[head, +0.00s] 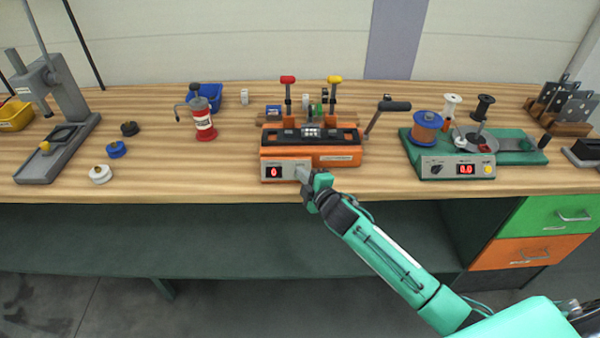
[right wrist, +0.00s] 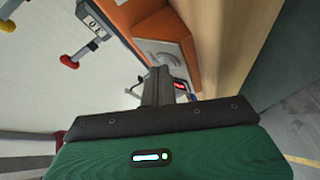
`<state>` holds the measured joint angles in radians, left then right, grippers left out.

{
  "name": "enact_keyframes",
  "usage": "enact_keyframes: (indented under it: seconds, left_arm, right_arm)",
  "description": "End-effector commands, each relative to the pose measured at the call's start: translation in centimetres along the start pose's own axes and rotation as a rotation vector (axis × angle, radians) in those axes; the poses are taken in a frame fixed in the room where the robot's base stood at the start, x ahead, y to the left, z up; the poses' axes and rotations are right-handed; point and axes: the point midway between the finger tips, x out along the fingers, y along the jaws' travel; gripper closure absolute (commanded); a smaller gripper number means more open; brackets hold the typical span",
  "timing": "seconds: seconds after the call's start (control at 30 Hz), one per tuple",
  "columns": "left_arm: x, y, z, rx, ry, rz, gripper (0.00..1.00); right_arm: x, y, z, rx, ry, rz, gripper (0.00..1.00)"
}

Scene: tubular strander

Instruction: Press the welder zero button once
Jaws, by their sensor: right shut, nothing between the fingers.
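The welder (head: 340,158) is an orange machine on the workbench with a red-tipped and a yellow-tipped lever. Its grey front panel has a small display (head: 274,171) showing a red 0. My right gripper (head: 303,174) is shut and empty, its fingertips in front of the panel, just right of the display. The zero button cannot be made out in the head view; the gripper covers that part of the panel. In the right wrist view the shut fingers (right wrist: 157,84) point at the panel, near the red display (right wrist: 181,86). Contact cannot be told. My left gripper is out of view.
A green machine (head: 450,163) with spools and a red display stands to the right. The bench front edge (head: 180,195) runs below the gripper.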

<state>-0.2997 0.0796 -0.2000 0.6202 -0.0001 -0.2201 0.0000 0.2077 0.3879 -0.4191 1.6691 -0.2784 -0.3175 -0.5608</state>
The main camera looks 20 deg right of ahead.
Motion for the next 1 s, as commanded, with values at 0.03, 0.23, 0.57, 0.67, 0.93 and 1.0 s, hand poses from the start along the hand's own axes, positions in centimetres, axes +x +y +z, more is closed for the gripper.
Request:
enact_keyframes:
  seconds: [0.03,0.23,0.57,0.67,0.93,1.0]
  left_arm:
    - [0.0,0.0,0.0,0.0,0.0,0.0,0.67]
    - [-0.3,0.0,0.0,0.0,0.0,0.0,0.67]
    - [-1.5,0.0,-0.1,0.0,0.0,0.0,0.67]
    - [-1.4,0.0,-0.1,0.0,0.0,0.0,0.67]
    - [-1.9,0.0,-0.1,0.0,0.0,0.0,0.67]
    - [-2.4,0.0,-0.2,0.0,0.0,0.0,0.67]
  right_arm:
    - [0.0,0.0,0.0,0.0,-0.001,-0.001,1.0]
    - [-0.2,0.2,-0.1,0.0,-0.001,-0.001,1.0]
    - [-1.1,0.9,-0.8,0.001,-0.001,-0.001,1.0]
    - [-1.1,0.8,-0.8,0.0,-0.001,0.0,1.0]
    - [-1.4,1.1,-1.0,0.0,0.0,-0.001,1.0]
    - [-1.7,1.5,-1.3,0.0,0.0,0.0,1.0]
